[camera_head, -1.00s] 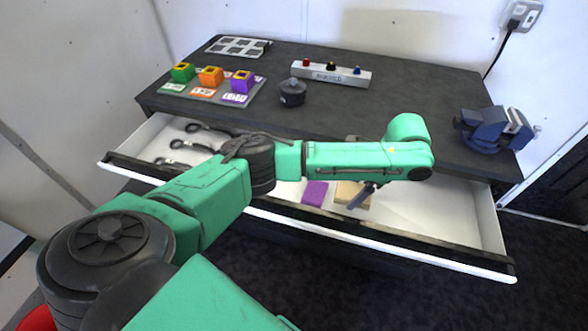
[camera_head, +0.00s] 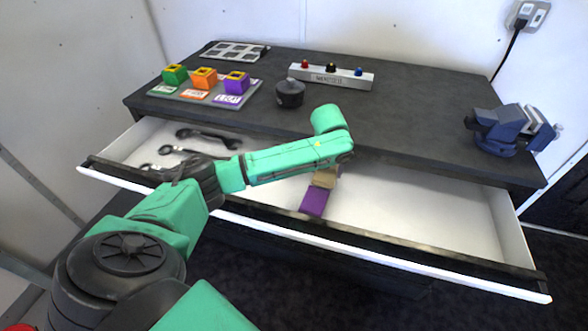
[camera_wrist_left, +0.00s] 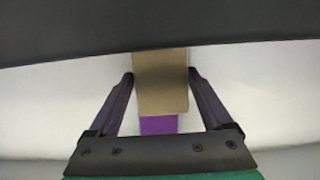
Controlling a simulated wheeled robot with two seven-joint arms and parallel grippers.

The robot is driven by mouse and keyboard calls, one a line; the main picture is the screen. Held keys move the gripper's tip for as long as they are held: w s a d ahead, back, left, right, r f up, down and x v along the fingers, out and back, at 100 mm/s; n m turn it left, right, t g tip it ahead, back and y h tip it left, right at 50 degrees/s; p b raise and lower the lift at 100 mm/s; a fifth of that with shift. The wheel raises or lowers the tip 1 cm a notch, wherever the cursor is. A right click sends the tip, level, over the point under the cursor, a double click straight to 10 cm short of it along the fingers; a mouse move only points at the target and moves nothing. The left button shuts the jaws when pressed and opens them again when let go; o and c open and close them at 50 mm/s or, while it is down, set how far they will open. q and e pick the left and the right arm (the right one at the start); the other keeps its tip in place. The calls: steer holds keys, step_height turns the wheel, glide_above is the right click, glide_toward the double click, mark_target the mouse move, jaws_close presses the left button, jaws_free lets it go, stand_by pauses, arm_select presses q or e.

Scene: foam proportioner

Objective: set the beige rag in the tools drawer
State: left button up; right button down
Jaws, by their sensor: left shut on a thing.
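The beige rag (camera_head: 325,178) is in the open tools drawer (camera_head: 440,210), partly hidden by my left arm in the head view. In the left wrist view the rag (camera_wrist_left: 160,85) lies between the fingers of my left gripper (camera_wrist_left: 160,76), which is shut on its sides. The gripper's fingers are hidden behind my arm in the head view. I cannot tell whether the rag touches the drawer floor. My right gripper is in neither view.
A purple cloth (camera_head: 314,203) lies just in front of the rag. Several wrenches (camera_head: 208,138) lie in the drawer's left part. The drawer's right part is empty. A blue vise (camera_head: 508,128) and a black pot-like object (camera_head: 290,93) stand on the worktop (camera_head: 400,120).

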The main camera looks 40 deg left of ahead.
arm_select(q)
steer(key=p, duration=0.2)
glide_above(294, 177)
steer(key=shift+d, duration=0.25)
steer(key=f, duration=0.3)
steer(key=shift+s+a+f, duration=0.1)
steer(key=shift+a+f, duration=0.1)
steer(key=shift+f, duration=0.05)
steer(key=shift+f, duration=0.1)
steer(key=o, duration=1.1)
steer(key=v, duration=1.2)
